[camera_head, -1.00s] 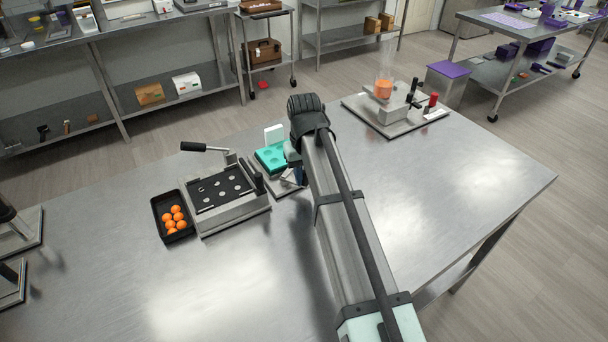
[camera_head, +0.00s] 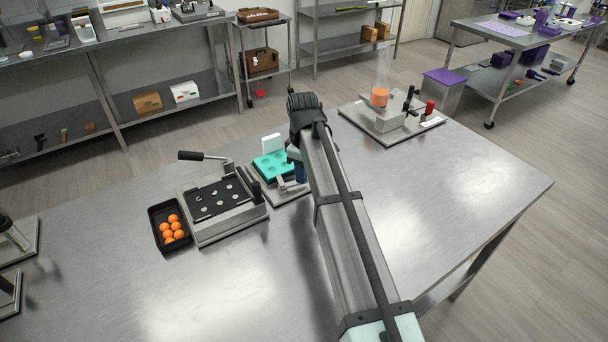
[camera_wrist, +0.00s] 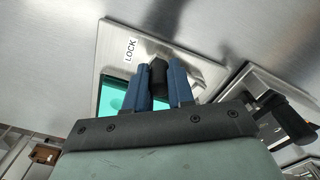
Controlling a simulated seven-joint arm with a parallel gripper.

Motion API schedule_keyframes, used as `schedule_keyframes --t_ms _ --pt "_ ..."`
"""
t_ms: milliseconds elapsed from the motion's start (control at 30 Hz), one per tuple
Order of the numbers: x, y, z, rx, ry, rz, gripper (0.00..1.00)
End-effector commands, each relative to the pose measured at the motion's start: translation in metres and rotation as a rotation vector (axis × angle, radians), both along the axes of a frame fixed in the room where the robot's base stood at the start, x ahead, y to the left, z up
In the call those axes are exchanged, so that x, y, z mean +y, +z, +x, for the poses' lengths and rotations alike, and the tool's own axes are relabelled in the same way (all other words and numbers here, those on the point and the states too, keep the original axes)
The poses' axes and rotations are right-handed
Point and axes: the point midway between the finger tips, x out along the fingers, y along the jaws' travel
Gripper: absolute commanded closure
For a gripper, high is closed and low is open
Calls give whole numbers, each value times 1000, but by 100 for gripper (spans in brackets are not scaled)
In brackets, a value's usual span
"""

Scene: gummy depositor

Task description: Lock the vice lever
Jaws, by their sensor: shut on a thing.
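The vice is a metal base plate (camera_wrist: 112,60) with a teal mould (camera_head: 272,165) on it, left of my arm in the head view. The mould also shows in the wrist view (camera_wrist: 112,97), partly hidden by my gripper. A white "LOCK" label (camera_wrist: 130,50) is on the plate, just left of my fingertips. My gripper (camera_wrist: 158,82) has its two blue fingers shut on a black lever handle (camera_wrist: 157,72). In the head view my gripper (camera_head: 300,172) is mostly hidden behind my arm, and the handle cannot be made out.
A depositor plate (camera_head: 212,197) with a black-handled lever (camera_head: 203,156) stands just left of the vice. A black tray (camera_head: 157,243) of orange balls sits beside it. A stand (camera_head: 390,122) with an orange-filled clear cylinder is at the back right. The table's right side is clear.

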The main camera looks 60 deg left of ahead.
Motion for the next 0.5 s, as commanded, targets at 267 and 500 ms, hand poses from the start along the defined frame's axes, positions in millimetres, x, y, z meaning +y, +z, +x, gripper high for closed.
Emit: schedule_keyframes --t_ms 267,500 --pt "11 1 2 -2 156 1 100" --pt "14 1 2 -2 219 1 100"
